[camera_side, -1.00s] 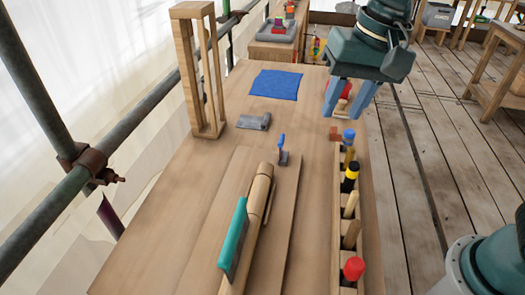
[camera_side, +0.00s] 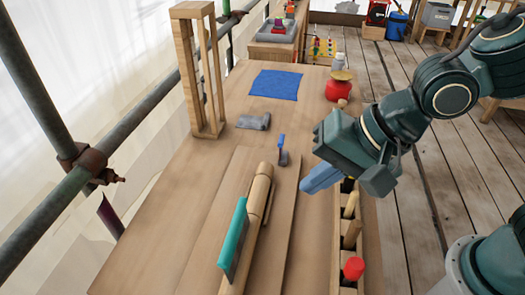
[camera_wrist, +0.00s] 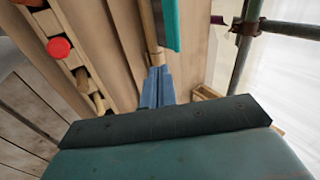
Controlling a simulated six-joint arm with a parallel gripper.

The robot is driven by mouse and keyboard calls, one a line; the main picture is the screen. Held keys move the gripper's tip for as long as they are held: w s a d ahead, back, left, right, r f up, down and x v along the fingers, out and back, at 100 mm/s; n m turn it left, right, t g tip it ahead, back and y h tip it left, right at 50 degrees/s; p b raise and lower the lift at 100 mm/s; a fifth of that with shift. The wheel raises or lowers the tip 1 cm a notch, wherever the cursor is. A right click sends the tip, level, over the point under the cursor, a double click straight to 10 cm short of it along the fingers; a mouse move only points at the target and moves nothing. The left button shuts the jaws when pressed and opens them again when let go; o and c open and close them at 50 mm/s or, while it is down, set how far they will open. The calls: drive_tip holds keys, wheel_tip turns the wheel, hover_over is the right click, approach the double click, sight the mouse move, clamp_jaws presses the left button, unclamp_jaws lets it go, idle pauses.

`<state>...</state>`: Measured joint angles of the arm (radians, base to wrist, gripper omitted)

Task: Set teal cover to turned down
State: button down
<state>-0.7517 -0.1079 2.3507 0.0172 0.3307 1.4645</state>
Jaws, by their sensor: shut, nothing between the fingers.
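The teal cover (camera_side: 233,238) is a long, narrow teal piece, standing on edge along the left side of a wooden spindle (camera_side: 259,191) on the bench. It also shows at the top of the wrist view (camera_wrist: 171,22), beside the spindle. My gripper (camera_side: 307,188) has its blue fingers shut and empty. In the side view it is to the right of the spindle and up-right of the cover, apart from the cover. In the wrist view its fingers (camera_wrist: 157,72) point toward the spindle, just below the cover's near end. The cover's left face is mostly hidden in the wrist view.
A tool rack (camera_side: 350,240) with a red-topped handle (camera_side: 353,268) runs along the bench's right edge. A small blue-handled clamp (camera_side: 282,150) stands behind the spindle. The bench's left side is clear.

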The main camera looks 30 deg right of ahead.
drive_tip(key=shift+s+a+f+m+y, duration=0.25)
drive_tip(key=shift+s+a+f, duration=0.1)
drive_tip(key=shift+s, duration=0.15)
drive_tip(key=shift+s+a+f+m+y, duration=0.15)
drive_tip(key=shift+s+a+f+y, duration=0.1)
drive_tip(key=shift+s+a, duration=0.15)
drive_tip(key=shift+f, duration=0.15)
approach(237, 239)
drive_tip(key=shift+f, duration=0.85)
drive_tip(key=shift+w+a+f, duration=0.25)
drive_tip(key=shift+w+a, duration=0.25)
drive_tip(key=shift+w, duration=0.1)
drive_tip(key=shift+w+a+f, duration=0.25)
drive_tip(key=shift+w+a, duration=0.25)
drive_tip(key=shift+w, duration=0.15)
